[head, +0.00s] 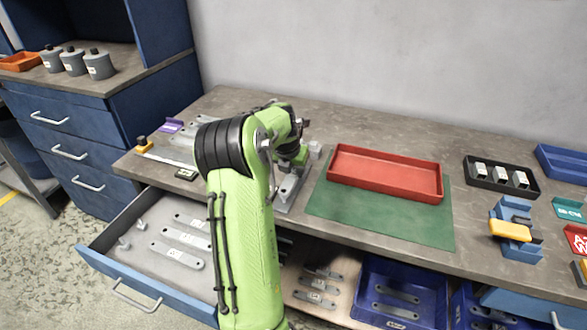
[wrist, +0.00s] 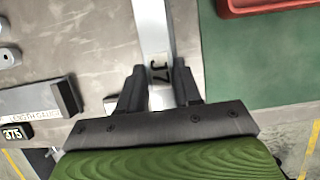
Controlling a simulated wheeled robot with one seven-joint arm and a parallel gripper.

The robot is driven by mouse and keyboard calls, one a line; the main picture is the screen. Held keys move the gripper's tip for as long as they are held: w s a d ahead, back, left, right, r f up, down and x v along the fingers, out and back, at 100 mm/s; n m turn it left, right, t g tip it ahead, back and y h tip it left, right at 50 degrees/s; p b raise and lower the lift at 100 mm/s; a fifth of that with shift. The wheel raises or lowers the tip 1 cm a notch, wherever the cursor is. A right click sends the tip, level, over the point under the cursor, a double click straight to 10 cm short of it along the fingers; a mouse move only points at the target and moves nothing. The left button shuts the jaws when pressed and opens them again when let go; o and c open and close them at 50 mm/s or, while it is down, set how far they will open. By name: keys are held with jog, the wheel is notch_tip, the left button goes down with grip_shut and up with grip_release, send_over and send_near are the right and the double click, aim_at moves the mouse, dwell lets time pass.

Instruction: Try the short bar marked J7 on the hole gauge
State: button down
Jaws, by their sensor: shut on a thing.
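My gripper (wrist: 160,92) is shut on the grey bar marked J7 (wrist: 157,40), with the dark fingers on either side of the mark. The bar runs away from the fingers to the top edge of the wrist view. In the head view my gripper (head: 291,160) is low over the bench, left of the green mat, partly hidden by my arm. A grey metal strip (head: 288,190) shows below it there; I cannot tell whether it is the bar or a fixture. I cannot clearly pick out the hole gauge.
A red tray (head: 385,195) stands on the green mat (head: 380,222). The open drawer (head: 150,262) holds several bars. A blue bin (head: 400,275) is below the bench.

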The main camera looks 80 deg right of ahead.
jog(key=shift+f+b, duration=0.9)
jog(key=shift+f, duration=0.4)
dwell(1.1)
jog(key=shift+r+p, duration=1.7)
jog(key=shift+r, duration=0.45)
jog(key=shift+f, duration=0.1)
jog(key=shift+f+b, duration=0.5)
jog(key=shift+b, duration=0.05)
jog(key=shift+f, duration=0.1)
jog(key=shift+f+b, duration=0.35)
jog(key=shift+f+b, duration=0.8)
jog(key=shift+f, duration=0.25)
